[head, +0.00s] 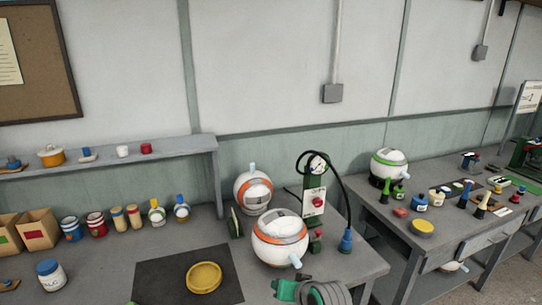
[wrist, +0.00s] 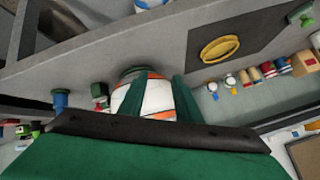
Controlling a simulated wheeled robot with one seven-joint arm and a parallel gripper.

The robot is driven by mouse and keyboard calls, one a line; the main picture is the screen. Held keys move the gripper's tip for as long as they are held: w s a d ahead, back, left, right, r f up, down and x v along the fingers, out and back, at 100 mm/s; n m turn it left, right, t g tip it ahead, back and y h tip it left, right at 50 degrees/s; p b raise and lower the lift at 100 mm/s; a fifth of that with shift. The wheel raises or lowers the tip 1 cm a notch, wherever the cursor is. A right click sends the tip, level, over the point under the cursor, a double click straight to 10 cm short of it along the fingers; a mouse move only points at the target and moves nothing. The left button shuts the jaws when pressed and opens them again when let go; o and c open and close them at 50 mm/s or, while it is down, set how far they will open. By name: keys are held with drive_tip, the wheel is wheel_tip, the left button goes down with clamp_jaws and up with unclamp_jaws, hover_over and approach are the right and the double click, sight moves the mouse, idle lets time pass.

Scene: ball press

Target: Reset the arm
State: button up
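In the wrist view my gripper (wrist: 156,84) has two green fingers spread apart with a gap between them. A white ball with an orange band (wrist: 155,98) shows between and behind the fingers, reaching past the left one; I see no grip on it. In the head view two such balls, a front ball (head: 280,240) and a rear ball (head: 250,192), sit on the near bench beside the green press (head: 314,200). I cannot make out my gripper for certain in the head view; a green and grey part at the bottom edge may be my arm.
A yellow dish (head: 204,277) lies on a black mat (head: 160,280). Jars, bottles and boxes line the bench's left side below a shelf (head: 110,152). A blue plug (head: 346,241) with a black hose stands right of the balls. A second bench on the right is crowded.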

drive_tip(key=s+a+f+m+t, duration=0.4)
drive_tip(key=s+a+f+t, duration=0.1)
drive_tip(key=s+a+f, duration=0.55)
drive_tip(key=s+d+f+h, duration=0.1)
drive_tip(key=s+f+h, duration=0.1)
drive_tip(key=s, duration=0.9)
drive_tip(key=s+d+f+h, duration=0.2)
drive_tip(key=s, duration=0.8)
drive_tip(key=s+d+r+n+t, duration=0.1)
drive_tip(key=s+d+r+n, duration=0.1)
drive_tip(key=s, duration=0.5)
drive_tip(key=s+d+r+n, duration=0.1)
drive_tip(key=s+r+n, duration=0.1)
drive_tip(key=s+r, duration=0.2)
drive_tip(key=s, duration=0.3)
drive_tip(key=shift+d+n+t, duration=0.35)
drive_tip(key=shift+n+t, duration=0.05)
drive_tip(key=shift+w, duration=0.15)
